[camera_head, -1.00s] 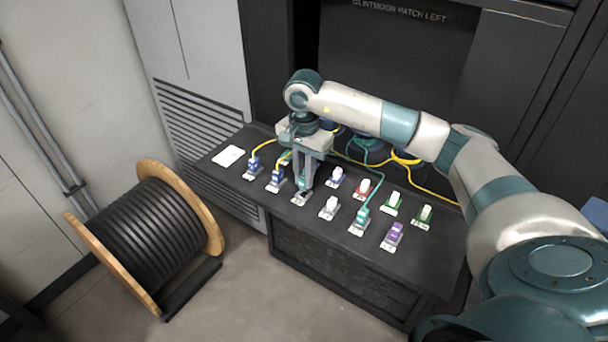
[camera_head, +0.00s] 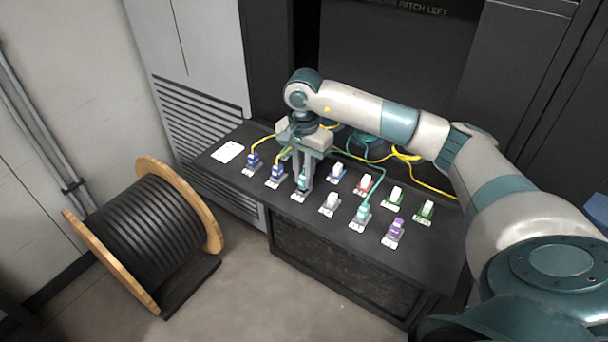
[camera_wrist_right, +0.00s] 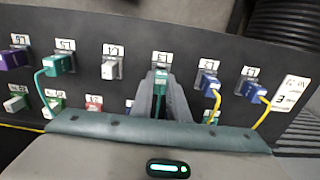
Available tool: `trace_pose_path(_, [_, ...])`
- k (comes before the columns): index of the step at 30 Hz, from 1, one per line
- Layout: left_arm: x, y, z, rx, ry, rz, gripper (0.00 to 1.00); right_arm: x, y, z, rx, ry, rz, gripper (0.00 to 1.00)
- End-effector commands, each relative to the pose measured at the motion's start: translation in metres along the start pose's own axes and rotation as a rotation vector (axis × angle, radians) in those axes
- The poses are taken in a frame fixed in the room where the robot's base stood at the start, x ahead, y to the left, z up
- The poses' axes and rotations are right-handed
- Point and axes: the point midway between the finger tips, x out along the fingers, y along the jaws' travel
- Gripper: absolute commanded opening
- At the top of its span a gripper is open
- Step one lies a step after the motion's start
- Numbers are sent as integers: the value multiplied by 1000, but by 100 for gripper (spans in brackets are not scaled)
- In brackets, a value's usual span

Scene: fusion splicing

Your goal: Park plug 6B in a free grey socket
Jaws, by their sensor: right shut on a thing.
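My right gripper (camera_head: 303,183) points down at the front row of the panel. Its fingers are shut on a teal plug (camera_wrist_right: 160,87), at the third front-row position from the left in the head view. The plug lines up with the socket and label there; I cannot tell how deep it sits. Its label is too small to read surely as 6B. Beside it, to the right in the head view, is a greyish socket with a white insert (camera_head: 329,204); it also shows in the wrist view (camera_wrist_right: 112,69). My left gripper is not in view.
Two blue plugs (camera_head: 253,162) (camera_head: 276,176) with yellow cables sit left of the gripper. Right are another teal plug (camera_head: 362,211) and a purple one (camera_head: 394,231). White-topped blue, red and green sockets fill the back row. A cable drum (camera_head: 150,232) stands on the floor.

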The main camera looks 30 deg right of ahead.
Motion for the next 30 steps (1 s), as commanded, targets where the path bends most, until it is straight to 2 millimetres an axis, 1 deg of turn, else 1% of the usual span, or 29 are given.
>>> trace_pose_path(6, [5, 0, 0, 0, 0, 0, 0, 1, 0, 0, 0, 1, 0, 0])
trace_pose_path(23, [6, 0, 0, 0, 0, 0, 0, 0, 0, 0, 0, 0, 0, 0])
trace_pose_path(30, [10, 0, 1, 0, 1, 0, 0, 1, 0, 0, -1, 0, 0, 0])
